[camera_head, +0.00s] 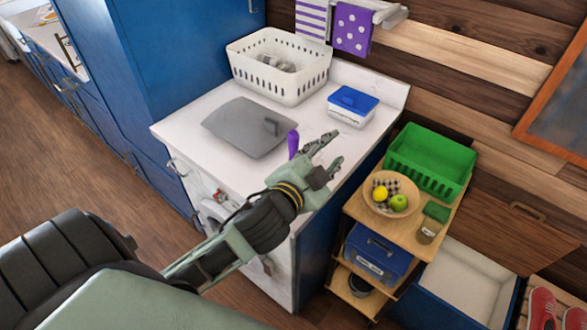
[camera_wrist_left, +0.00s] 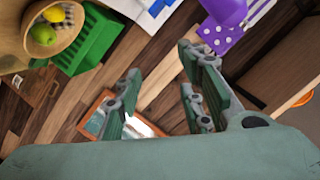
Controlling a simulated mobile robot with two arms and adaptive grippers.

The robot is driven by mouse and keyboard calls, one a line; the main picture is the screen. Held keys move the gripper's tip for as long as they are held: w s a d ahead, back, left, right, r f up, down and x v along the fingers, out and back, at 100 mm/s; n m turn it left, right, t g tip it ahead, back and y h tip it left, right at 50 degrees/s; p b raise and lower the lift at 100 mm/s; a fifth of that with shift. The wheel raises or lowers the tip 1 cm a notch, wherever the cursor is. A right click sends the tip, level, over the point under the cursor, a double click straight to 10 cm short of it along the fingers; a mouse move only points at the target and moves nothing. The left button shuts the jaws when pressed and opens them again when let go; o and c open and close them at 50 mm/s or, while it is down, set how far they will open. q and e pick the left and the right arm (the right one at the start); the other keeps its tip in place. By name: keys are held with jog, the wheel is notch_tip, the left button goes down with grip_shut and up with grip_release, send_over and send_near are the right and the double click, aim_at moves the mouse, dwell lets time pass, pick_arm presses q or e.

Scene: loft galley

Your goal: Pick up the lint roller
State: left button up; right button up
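The only part that looks like the lint roller is a purple handle (camera_head: 293,143) in the head view. It shows on the white counter just beyond my left wrist, which hides its lower end. In the left wrist view a smooth purple shape (camera_wrist_left: 228,10) at the top edge, cut off by the frame, looks like the same thing. My left gripper (camera_head: 330,153) is above the counter's front right part, to the right of the handle. In the left wrist view its fingers (camera_wrist_left: 160,75) are spread with nothing between them. My right gripper is in neither view.
A wooden cart (camera_head: 405,236) at the right holds a fruit bowl (camera_head: 378,208) and a green basket (camera_head: 430,162).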

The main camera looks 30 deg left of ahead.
pick_arm(q)
jog(key=w+d+r+m+t+h, duration=0.2)
jog(key=d+r+m+h, duration=0.15)
jog(key=r, duration=0.25)
jog(key=w+d+r+m+t+h, duration=0.1)
jog(key=d+r+m+t+h, duration=0.15)
jog(key=r+m, duration=0.35)
jog(key=s+d+r+m+g+h, duration=0.3)
jog(key=d+r+m+g+h, duration=0.4)
jog(key=m+h, duration=0.75)
jog(key=m+g+y, duration=1)
jog(key=m+y, duration=0.1)
jog(key=y, duration=0.6)
send_near(292, 139)
notch_tip(292, 139, down, 4)
jog(key=w, duration=0.2)
jog(key=p+x, duration=0.4)
jog(key=x, duration=0.2)
jog(key=shift+w+f, duration=0.3)
jog(key=shift+f, duration=0.3)
grip_shut()
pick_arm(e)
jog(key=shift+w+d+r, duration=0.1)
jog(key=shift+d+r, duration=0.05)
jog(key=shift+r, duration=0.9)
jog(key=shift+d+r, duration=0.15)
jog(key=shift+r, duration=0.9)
